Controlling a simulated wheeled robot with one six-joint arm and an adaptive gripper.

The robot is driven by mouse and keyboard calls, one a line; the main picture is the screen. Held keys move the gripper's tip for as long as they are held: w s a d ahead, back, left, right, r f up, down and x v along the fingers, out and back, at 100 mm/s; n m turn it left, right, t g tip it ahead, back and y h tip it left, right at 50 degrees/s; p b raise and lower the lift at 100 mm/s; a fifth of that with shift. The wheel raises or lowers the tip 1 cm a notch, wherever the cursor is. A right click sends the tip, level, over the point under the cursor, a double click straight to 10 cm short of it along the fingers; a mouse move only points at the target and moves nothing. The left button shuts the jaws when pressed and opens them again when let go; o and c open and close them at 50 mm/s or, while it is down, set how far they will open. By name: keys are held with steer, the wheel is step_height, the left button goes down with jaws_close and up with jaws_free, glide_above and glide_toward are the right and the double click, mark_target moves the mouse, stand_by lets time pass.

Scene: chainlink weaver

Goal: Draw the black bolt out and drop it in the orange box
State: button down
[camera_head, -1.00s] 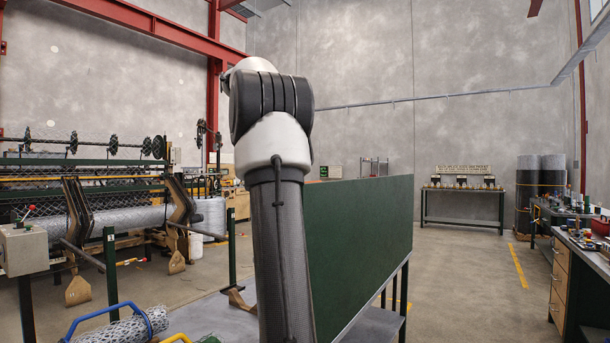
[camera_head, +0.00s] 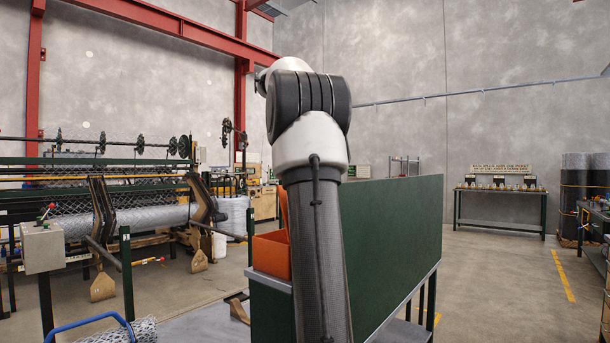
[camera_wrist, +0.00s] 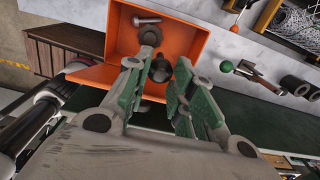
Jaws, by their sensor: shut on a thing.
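The orange box (camera_wrist: 178,40) lies under my gripper (camera_wrist: 158,72) in the wrist view. Its open inside faces the camera. A dark piece, likely the black bolt (camera_wrist: 160,68), shows between my green-padded fingers, which are shut on it over the box. The fingers cover part of it. A grey bolt (camera_wrist: 147,20) and a dark round piece (camera_wrist: 150,36) show inside the box. In the head view the orange box (camera_head: 271,256) stands at the left end of the green bench panel, partly hidden by my arm. My gripper is hidden there.
The green panel (camera_head: 390,225) runs right of my arm. The mesh machine (camera_head: 105,210) stands at the left, with a blue handle (camera_head: 90,325) near the front. A green-knobbed lever (camera_wrist: 228,67) sits right of the box. Open floor (camera_head: 490,280) lies at the right.

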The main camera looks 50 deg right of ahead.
steer(key=shift+d+f, duration=0.1)
steer(key=shift+d, duration=0.2)
steer(key=shift+f, duration=2.9)
steer(key=c, duration=1.1)
jaws_free()
steer(key=shift+c, duration=0.2)
step_height(320, 180, up, 7)
steer(key=shift+r, duration=0.2)
